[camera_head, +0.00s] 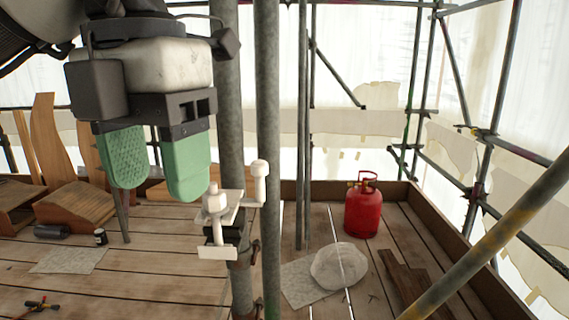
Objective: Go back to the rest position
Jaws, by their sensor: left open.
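My left gripper (155,170) hangs in the upper left of the head view, its two green padded fingers pointing down and spread apart with nothing between them. Just to its lower right, a white fitting (218,222) with small upright posts and a plate sits at a grey scaffold pole. The right finger appears close to the top of this fitting in the picture, but I cannot tell the gap in depth. My right gripper does not show.
Grey vertical scaffold poles (268,130) stand right of the gripper. A red gas cylinder (363,208), a pale sack-like lump (338,266) and dark boards (408,280) are on the plank floor. Wooden pieces (75,206) lie at left. A diagonal pole (500,235) crosses the lower right.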

